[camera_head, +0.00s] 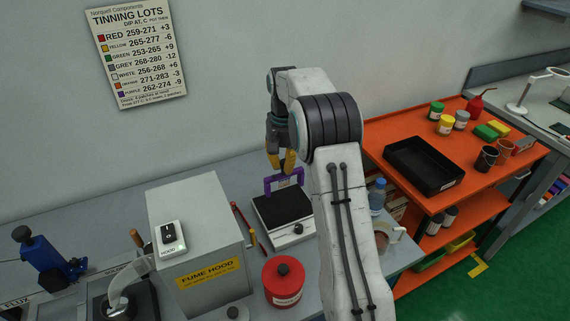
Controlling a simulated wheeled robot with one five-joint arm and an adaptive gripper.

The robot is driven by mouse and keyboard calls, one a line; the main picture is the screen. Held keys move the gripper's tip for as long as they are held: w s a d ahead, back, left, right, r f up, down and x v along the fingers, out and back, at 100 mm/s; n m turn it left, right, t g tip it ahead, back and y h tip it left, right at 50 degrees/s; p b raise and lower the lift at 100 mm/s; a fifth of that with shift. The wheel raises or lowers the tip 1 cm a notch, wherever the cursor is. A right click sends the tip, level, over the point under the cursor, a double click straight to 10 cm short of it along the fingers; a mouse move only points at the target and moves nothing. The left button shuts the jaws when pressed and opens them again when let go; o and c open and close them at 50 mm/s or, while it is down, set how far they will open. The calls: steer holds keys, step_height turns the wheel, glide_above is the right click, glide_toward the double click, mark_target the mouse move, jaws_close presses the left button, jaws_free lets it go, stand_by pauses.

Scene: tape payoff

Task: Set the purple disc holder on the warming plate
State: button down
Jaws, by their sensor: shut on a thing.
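The purple disc holder (269,187) is a small purple frame with a pale piece at its top. It is over the back left part of the warming plate, and I cannot tell if it touches the surface. The warming plate (284,210) is a black square top on a pale base with a knob at its front. My gripper (283,163) has yellow fingertips and is shut on the purple disc holder from above. My arm hides the area right of the plate.
The fume hood box (200,225) stands left of the plate, with a red screwdriver-like tool (242,215) between. A red lidded can (283,282) stands in front. An orange cart (455,190) with a black tray (424,167) is at right. A tinning lots chart (137,55) hangs behind.

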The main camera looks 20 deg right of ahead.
mark_target(284, 173)
steer(key=shift+f+b, duration=2.15)
steer(key=shift+b, duration=0.05)
steer(key=shift+f+b, duration=0.45)
steer(key=shift+f, duration=0.45)
steer(key=shift+f, duration=0.4)
steer(key=c, duration=0.6)
jaws_free()
steer(key=shift+r, duration=0.15)
steer(key=shift+r+p, duration=3.3)
steer(key=shift+r, duration=0.1)
